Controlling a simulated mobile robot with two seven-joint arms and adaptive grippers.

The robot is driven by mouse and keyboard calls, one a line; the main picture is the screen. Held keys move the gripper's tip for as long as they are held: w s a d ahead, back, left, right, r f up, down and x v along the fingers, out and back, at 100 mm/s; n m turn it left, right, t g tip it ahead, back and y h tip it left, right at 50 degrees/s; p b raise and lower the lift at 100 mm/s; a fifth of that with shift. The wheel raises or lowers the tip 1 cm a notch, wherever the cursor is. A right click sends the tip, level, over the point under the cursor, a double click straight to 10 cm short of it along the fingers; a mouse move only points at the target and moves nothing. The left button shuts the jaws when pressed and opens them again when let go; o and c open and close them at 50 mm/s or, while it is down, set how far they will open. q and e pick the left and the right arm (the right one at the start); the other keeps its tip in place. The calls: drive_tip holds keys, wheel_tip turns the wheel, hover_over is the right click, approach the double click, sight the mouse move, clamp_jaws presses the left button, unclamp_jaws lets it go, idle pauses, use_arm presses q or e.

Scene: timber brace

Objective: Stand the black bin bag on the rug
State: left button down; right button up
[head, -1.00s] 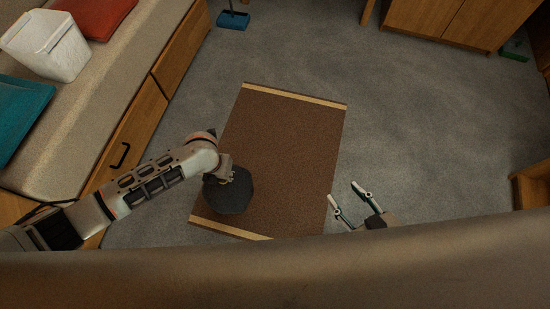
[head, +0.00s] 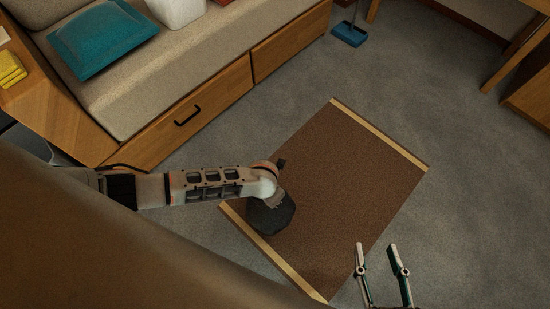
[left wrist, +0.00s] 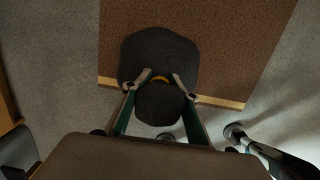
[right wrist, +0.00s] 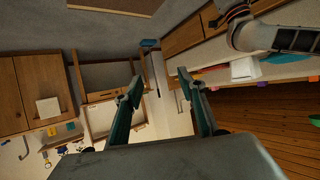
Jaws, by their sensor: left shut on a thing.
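The black bin bag (head: 270,218) is at the left end of the brown rug (head: 345,175), near the cream end stripe. In the left wrist view the bag (left wrist: 158,50) shows a wide dark body and a bunched top with an orange tie at its neck. My left gripper (head: 277,198) is shut on the neck; its fingers (left wrist: 159,80) sit on either side of the tie. The bag looks upright over the rug; I cannot tell whether its base touches. My right gripper (head: 377,246) is open and empty near the rug's right edge; its spread fingers show in the right wrist view (right wrist: 160,84).
A bench (head: 215,75) with wooden drawers, a teal cushion (head: 103,38) and a white bin (head: 178,10) runs along the upper left. A blue dustpan or broom head (head: 349,34) is on the floor beyond the rug. Grey carpet (head: 460,225) right of the rug is clear.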

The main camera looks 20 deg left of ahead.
sight(270, 222)
use_arm(q)
drive_tip(key=f, duration=0.2)
drive_tip(key=shift+s+f+b, duration=0.3)
drive_tip(key=shift+w+f, duration=0.35)
drive_tip(key=shift+f, duration=0.15)
drive_tip(key=f+b, duration=0.1)
drive_tip(key=f, duration=0.2)
drive_tip(key=f+b, duration=0.1)
drive_tip(key=shift+s+f+b, duration=0.15)
drive_tip(key=shift+s+b, duration=0.1)
drive_tip(key=shift+b, duration=0.1)
drive_tip(key=shift+w, duration=0.2)
drive_tip(key=shift+w+r, duration=0.15)
drive_tip(key=shift+r, duration=0.05)
drive_tip(key=shift+f, duration=0.2)
drive_tip(key=c, duration=1.6)
unclamp_jaws()
use_arm(e)
drive_tip(key=a+m, duration=0.3)
drive_tip(key=a, duration=0.1)
drive_tip(key=shift+s+a+t+y, duration=0.1)
drive_tip(key=shift+s+t+y, duration=0.2)
drive_tip(key=shift+s+y, duration=0.1)
